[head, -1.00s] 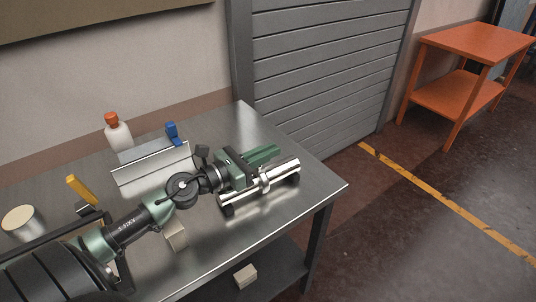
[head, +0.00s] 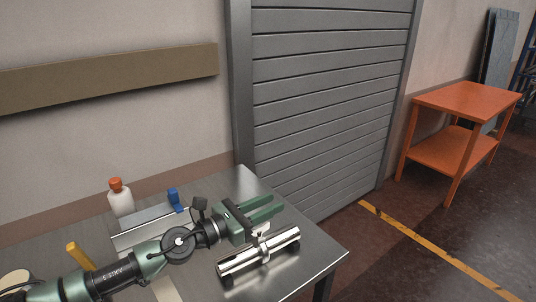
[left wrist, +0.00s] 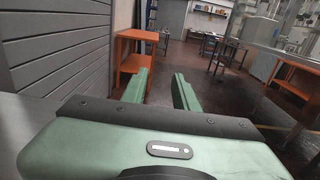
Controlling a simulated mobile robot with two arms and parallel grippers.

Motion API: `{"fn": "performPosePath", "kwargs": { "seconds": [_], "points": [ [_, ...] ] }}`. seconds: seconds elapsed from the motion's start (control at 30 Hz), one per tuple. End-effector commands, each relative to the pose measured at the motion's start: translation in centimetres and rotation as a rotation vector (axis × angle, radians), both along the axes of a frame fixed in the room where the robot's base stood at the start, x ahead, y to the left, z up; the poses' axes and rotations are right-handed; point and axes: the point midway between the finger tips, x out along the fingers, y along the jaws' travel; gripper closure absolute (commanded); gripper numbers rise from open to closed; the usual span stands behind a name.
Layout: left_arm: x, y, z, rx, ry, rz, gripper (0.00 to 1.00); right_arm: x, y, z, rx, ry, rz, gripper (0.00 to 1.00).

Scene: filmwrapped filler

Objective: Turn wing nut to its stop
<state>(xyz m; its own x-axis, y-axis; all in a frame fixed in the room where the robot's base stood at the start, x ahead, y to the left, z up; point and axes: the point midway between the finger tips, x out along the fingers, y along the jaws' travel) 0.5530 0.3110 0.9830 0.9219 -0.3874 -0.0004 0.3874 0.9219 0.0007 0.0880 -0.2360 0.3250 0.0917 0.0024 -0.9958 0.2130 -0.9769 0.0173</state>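A shiny metal cylinder (head: 236,265) lies on dark supports near the right end of the steel table. A small upright metal piece (head: 263,240) stands at its middle collar; it may be the wing nut, but its wings are too small to make out. My left gripper (head: 278,206) is above and behind the cylinder, apart from it in the picture, with its green fingers pointing right. In the left wrist view the two fingers of the left gripper (left wrist: 160,88) stand apart with nothing between them. The cylinder is not seen there. My right gripper is not in view.
The steel table (head: 310,262) also holds a white bottle with an orange cap (head: 120,200), a blue-handled item (head: 174,200) and a yellow piece (head: 80,257). A grey shutter (head: 320,100) stands behind. An orange shelf table (head: 466,101) is at the right, past open floor.

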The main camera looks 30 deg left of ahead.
Motion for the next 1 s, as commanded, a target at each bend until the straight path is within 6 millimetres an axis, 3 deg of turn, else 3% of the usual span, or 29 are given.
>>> {"fn": "performPosePath", "kwargs": {
  "seconds": [0.03, 0.1, 0.5, 0.7, 1.0],
  "points": [
    [0.0, 0.0, 2.1, 0.008, -0.001, -0.004, 0.71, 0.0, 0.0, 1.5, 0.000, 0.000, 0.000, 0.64],
    [0.0, -0.1, 3.9, 0.009, 0.000, -0.005, 0.71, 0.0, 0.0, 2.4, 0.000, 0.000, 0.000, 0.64],
    [0.0, -0.1, 12.2, 0.004, 0.002, -0.002, 0.71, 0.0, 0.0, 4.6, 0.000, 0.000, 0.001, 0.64],
    [0.0, 0.0, 14.2, 0.000, 0.001, 0.000, 0.71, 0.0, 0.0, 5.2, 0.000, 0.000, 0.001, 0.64],
    [0.0, 0.0, 14.6, -0.001, 0.000, 0.000, 0.71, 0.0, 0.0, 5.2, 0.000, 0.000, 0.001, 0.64]
  ]
}}
